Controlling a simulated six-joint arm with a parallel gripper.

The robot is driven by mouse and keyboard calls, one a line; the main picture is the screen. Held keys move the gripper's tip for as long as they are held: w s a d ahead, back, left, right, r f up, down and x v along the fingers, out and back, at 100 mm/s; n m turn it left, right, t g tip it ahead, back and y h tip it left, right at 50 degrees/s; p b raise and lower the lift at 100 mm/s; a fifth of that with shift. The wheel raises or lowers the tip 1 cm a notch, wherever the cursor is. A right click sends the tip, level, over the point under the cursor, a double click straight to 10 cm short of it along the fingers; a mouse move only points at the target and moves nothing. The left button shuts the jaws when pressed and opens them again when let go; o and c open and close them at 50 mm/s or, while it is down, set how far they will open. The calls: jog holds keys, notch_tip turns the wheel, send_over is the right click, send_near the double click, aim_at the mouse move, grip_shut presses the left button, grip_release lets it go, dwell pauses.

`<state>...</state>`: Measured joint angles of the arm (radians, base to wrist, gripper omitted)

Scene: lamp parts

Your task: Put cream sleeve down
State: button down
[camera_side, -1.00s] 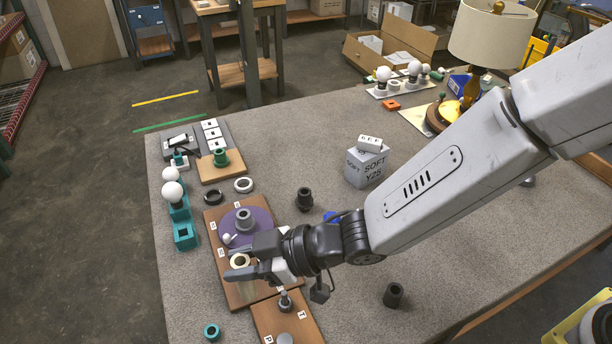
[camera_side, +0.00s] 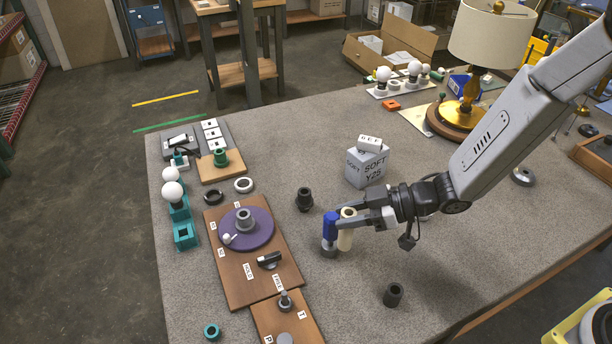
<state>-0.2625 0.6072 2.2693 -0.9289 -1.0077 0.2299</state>
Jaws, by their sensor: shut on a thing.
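The cream sleeve (camera_side: 345,240) is upright between the two fingers of my gripper (camera_side: 347,215), which is shut on it. Its top and lower part show; a finger crosses its middle. It is right beside a blue cylinder (camera_side: 330,225) that stands on a round grey foot (camera_side: 329,251). I cannot tell whether the sleeve touches the blue cylinder, or whether its lower end rests on the grey table (camera_side: 430,270).
A brown board (camera_side: 235,287) with a purple disc (camera_side: 262,238) and a black lever (camera_side: 269,260) lies to the left. Dark sleeves stand behind (camera_side: 304,199) and in front (camera_side: 393,295). A grey box (camera_side: 366,168) stands behind my gripper.

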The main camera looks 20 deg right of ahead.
jog(key=s+d, duration=0.4)
jog(key=d, duration=0.4)
jog(key=s+d, duration=0.4)
jog(key=d, duration=0.4)
jog(key=shift+s+f, duration=0.3)
jog(key=shift+s, duration=0.05)
jog(key=shift+f, duration=0.15)
jog(key=shift+f, duration=1.85)
jog(key=shift+f, duration=2.05)
jog(key=shift+f, duration=0.1)
